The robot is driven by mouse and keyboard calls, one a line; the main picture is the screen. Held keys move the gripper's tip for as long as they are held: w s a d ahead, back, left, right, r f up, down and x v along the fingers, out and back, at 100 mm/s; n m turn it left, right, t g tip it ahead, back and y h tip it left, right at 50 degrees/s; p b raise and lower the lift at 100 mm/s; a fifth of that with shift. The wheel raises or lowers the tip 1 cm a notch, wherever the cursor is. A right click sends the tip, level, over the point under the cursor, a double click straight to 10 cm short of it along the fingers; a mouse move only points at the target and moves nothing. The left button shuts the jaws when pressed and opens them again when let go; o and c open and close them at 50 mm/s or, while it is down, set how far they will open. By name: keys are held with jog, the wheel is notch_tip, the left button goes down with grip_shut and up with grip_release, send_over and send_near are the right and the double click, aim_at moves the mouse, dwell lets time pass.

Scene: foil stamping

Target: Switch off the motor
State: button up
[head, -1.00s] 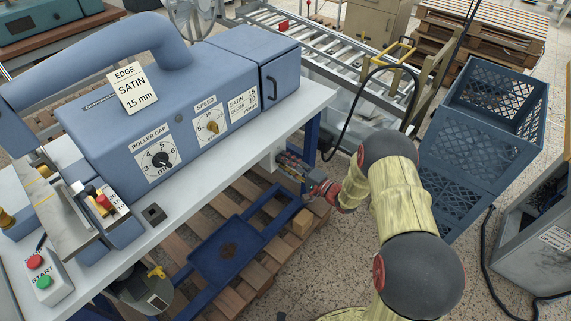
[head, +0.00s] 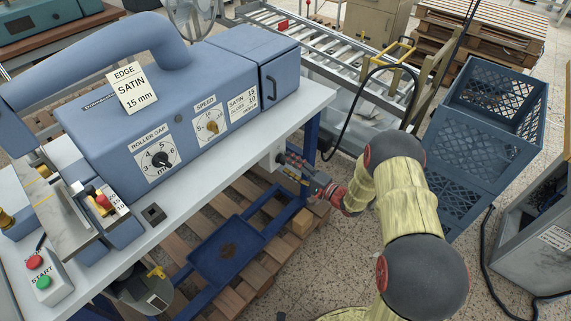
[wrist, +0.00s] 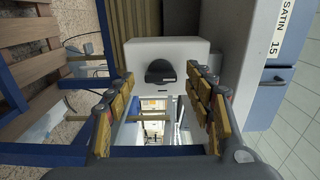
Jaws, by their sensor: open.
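A pale box (wrist: 140,52) with a black rotary knob (wrist: 160,71) faces my gripper in the wrist view. The box also shows under the table's right end in the head view (head: 269,161), its knob hidden there. My gripper (wrist: 160,76) is open and empty, with one finger on each side of the knob. Whether the fingertips touch the knob or box cannot be told. In the head view my gripper (head: 283,158) is close to the box. The blue machine (head: 190,110) stands on the table above.
The table edge (head: 215,180) and blue frame legs (head: 312,135) are close to my gripper. A button box (head: 42,277) with red and green buttons sits at the lower left. Blue crates (head: 485,135) stand at the right. A pallet (head: 190,220) lies under the table.

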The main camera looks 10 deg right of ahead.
jog(key=v, duration=1)
